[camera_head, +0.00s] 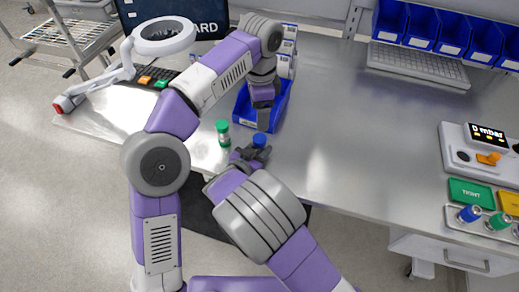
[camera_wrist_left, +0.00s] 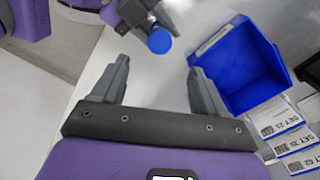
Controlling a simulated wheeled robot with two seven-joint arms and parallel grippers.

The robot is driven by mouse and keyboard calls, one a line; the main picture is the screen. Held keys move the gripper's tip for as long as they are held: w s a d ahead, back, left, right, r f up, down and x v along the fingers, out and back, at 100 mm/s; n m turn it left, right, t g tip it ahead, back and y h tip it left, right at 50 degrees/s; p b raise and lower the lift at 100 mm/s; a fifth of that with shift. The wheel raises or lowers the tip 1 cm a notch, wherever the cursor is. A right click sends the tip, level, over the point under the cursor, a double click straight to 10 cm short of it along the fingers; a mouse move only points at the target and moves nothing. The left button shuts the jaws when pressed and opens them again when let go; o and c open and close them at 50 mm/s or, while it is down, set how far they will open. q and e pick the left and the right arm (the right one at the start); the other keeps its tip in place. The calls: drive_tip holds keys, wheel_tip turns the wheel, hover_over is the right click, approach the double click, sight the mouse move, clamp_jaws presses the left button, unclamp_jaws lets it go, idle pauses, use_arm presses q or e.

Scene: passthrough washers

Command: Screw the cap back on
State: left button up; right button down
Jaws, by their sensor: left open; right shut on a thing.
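A round blue cap (camera_head: 259,140) shows at my right gripper (camera_head: 252,153), which is shut on the blue-topped piece near the table's front edge. The cap also shows in the left wrist view (camera_wrist_left: 159,40), beyond my left fingertips; what is under it is mostly hidden by the right fingers. I cannot tell whether it is seated on a vial. My left gripper (camera_head: 262,112) points down above and behind the cap. In the left wrist view my left gripper (camera_wrist_left: 158,66) is open, with nothing between its fingers. A small green-capped vial (camera_head: 223,132) stands left of the right gripper.
A blue bin (camera_wrist_left: 240,65) lies close behind and beside my left gripper, with labelled white cards (camera_wrist_left: 285,125) by it. A ring lamp (camera_head: 163,33) and keyboard are at the left. A gauge box (camera_head: 490,150) stands at the right. The table's middle is clear.

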use_arm(q)
drive_tip(key=shift+r, duration=0.95)
use_arm(e)
drive_tip(key=c, duration=0.6)
unclamp_jaws()
drive_tip(key=p+v, duration=0.1)
drive_tip(key=v, duration=0.5)
drive_tip(key=shift+s+a+r+p, duration=0.1)
drive_tip(key=shift+r+p, duration=0.05)
drive_tip(key=shift+p, duration=0.2)
use_arm(q)
drive_tip(key=shift+r, duration=0.9)
use_arm(e)
drive_tip(key=shift+s+a+r, duration=0.1)
drive_tip(key=shift+s+a, duration=0.15)
drive_tip(key=shift+s, duration=0.35)
